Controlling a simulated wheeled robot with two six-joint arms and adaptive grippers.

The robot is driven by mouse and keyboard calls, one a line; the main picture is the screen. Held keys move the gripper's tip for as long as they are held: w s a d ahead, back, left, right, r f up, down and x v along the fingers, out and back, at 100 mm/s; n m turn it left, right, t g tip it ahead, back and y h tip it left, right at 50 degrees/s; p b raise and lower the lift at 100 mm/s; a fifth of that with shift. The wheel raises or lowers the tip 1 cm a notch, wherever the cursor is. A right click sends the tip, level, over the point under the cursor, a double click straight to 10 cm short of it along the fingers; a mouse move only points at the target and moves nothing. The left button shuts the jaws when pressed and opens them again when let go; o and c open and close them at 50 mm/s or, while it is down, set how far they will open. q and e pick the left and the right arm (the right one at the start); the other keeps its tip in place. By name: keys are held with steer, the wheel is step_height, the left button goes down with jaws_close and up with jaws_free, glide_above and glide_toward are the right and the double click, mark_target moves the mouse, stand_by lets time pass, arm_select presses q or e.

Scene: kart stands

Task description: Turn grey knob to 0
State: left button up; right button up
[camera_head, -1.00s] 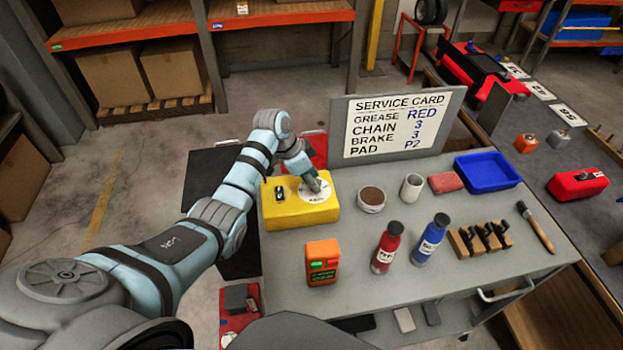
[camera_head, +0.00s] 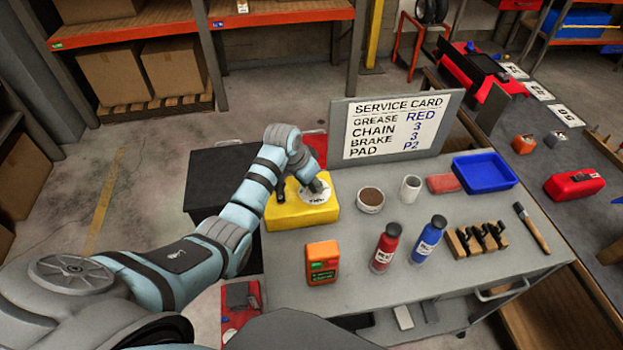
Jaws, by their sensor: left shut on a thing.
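A yellow box (camera_head: 288,216) stands at the left end of the grey cart top. A white round dial plate (camera_head: 318,196) is on its top face, with markings too small to read. My left gripper (camera_head: 317,187) points down over the dial and is shut on the grey knob at its centre. The knob is mostly hidden by the fingers, so its setting cannot be told. A black switch on the box is partly behind my left arm. My right gripper is not in view.
On the cart top (camera_head: 350,258) stand an orange meter (camera_head: 322,262), a red bottle (camera_head: 385,248), a blue bottle (camera_head: 428,238), a brown-filled bowl (camera_head: 370,199), a white cup (camera_head: 410,187) and a blue tray (camera_head: 485,172). A service card board (camera_head: 398,127) stands behind.

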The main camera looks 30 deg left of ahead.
arm_select(q)
steer(key=n, duration=0.2)
steer(key=n+y, duration=0.2)
steer(key=n, duration=0.1)
steer(key=shift+d+n, duration=0.3)
steer(key=shift+d, duration=0.05)
steer(key=n+y, duration=0.1)
steer(key=n, duration=0.1)
steer(key=n+y, duration=0.1)
steer(key=n, duration=0.2)
steer(key=shift+w+d+r, duration=0.1)
steer(key=shift+w, duration=0.05)
steer(key=shift+g, duration=0.3)
steer(key=o, duration=1.1)
steer(key=shift+o, duration=0.2)
steer(key=v, duration=1.2)
